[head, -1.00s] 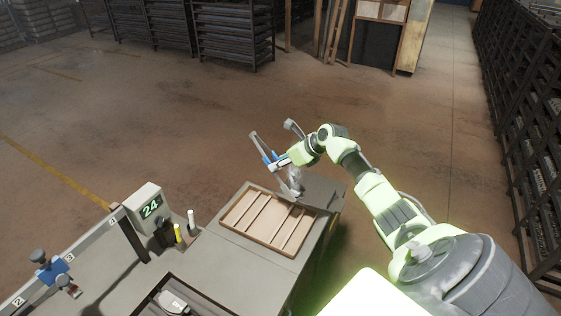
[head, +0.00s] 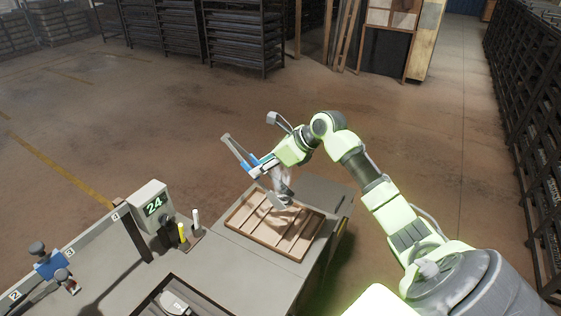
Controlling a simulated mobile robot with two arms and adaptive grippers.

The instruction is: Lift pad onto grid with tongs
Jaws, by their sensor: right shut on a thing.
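My right gripper (head: 264,165) is shut on the tongs (head: 238,152), a grey tool with blue grips. One grey arm of the tongs sticks up to the left. Below the gripper a small grey piece (head: 278,201), perhaps the pad, hangs over the back part of the wooden grid (head: 248,232). I cannot tell whether it touches the grid or exactly how the tongs hold it. The grid is a shallow brown tray with slats, lying on the grey bench. My left gripper is not in view.
A display box reading 24 (head: 151,207) stands left of the grid, with a yellow marker (head: 182,233) and a white one (head: 196,218) beside it. A dark tray (head: 165,300) is at the front. A blue clamp (head: 49,264) sits on the numbered rail. Dark racks stand farther off.

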